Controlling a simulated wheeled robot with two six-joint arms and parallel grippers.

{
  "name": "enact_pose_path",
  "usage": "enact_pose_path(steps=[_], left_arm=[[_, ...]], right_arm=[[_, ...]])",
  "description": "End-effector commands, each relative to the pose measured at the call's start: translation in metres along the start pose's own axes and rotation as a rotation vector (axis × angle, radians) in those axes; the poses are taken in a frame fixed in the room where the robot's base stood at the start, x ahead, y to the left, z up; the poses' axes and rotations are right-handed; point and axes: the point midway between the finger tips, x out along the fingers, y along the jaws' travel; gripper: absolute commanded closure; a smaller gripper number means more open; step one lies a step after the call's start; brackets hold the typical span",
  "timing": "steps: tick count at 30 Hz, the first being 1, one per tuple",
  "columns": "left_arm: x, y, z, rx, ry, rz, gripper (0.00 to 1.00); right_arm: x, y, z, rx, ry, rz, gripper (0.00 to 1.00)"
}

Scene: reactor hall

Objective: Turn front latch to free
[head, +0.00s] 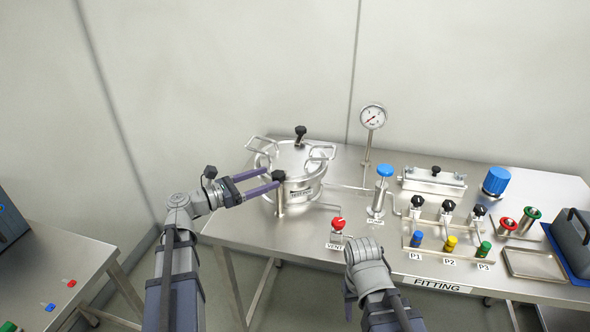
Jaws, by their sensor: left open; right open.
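The round steel vessel (306,187) stands at the left end of the steel table, with its lid on and loop handles at its rim. The front latch (279,176) is a black knob on top of a short steel post at the near left side of the vessel. My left gripper (272,178) is open, with its two purple fingers reaching in from the left and their tips close around the black knob. I cannot tell whether they touch it. A second black knob (300,130) stands at the back of the lid.
A red vent valve (337,224), a blue-topped pump valve (384,172) and a gauge (372,117) stand right of the vessel. Several black-knobbed valves and coloured plugs follow, then a steel tray (535,264). A side table (62,262) is at the lower left.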

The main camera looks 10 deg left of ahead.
Motion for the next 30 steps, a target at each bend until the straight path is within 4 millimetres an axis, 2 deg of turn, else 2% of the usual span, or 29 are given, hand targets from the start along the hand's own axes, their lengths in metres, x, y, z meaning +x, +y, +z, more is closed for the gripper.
enact_pose_path(steps=[5, 18, 24, 30], left_arm=[[0.007, 0.0, 0.0, 0.0, 0.0, -0.003, 0.22], [0.068, 0.0, 0.0, 0.001, 0.001, -0.002, 0.22], [0.078, 0.0, 0.0, 0.001, 0.001, -0.001, 0.22], [0.079, 0.0, 0.0, 0.001, 0.001, 0.0, 0.22]], right_arm=[[0.0, 0.0, 0.0, 0.0, 0.0, 0.0, 0.5], [0.0, 0.0, 0.0, 0.0, 0.0, 0.0, 0.5], [0.0, 0.0, 0.0, 0.0, 0.0, 0.0, 0.5], [0.0, 0.0, 0.0, 0.0, 0.0, 0.0, 0.5]])
